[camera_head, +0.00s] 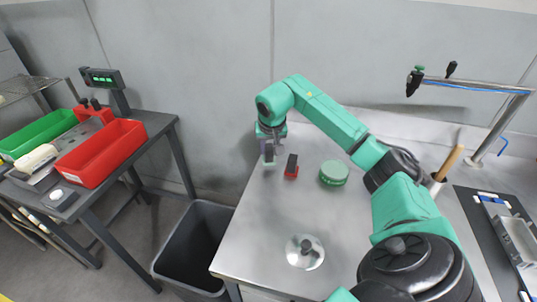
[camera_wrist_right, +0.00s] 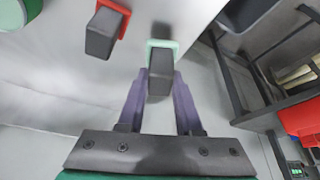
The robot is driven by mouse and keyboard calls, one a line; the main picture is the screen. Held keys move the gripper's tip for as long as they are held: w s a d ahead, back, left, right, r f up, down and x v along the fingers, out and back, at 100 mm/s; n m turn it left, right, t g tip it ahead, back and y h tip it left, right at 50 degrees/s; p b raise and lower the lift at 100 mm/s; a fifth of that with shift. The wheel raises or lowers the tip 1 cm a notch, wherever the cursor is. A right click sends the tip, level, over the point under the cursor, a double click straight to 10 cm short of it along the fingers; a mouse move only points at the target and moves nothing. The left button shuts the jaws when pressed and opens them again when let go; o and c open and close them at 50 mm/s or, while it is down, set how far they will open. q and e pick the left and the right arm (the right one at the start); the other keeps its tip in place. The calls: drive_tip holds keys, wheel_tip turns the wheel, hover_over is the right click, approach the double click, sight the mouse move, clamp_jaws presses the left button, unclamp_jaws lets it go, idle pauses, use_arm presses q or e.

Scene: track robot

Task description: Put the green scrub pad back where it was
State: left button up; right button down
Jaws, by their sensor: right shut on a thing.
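The green scrub pad (camera_wrist_right: 161,45) has a pale green base and a grey block handle. In the right wrist view its handle sits between the two purple fingers of my right gripper (camera_wrist_right: 160,84), which is shut on it. In the head view my right gripper (camera_head: 268,150) points down near the left edge of the steel worktop (camera_head: 255,215), left of a red pad. The green pad (camera_head: 269,160) shows only small there, and I cannot tell whether it touches the worktop. My left gripper is not in view.
The red pad with a dark handle (camera_head: 291,167) stands close to the right of my gripper. A round green tin (camera_head: 334,174) is further right, and a round metal lid (camera_head: 305,252) is nearer. A grey bin (camera_head: 192,245) stands below the worktop's left edge.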

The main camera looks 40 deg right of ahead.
drive_tip(key=shift+f, duration=1.2)
drive_tip(key=shift+f, duration=0.1)
drive_tip(key=c, duration=0.6)
unclamp_jaws()
drive_tip(key=v, duration=1.2)
drive_tip(key=shift+d, duration=0.1)
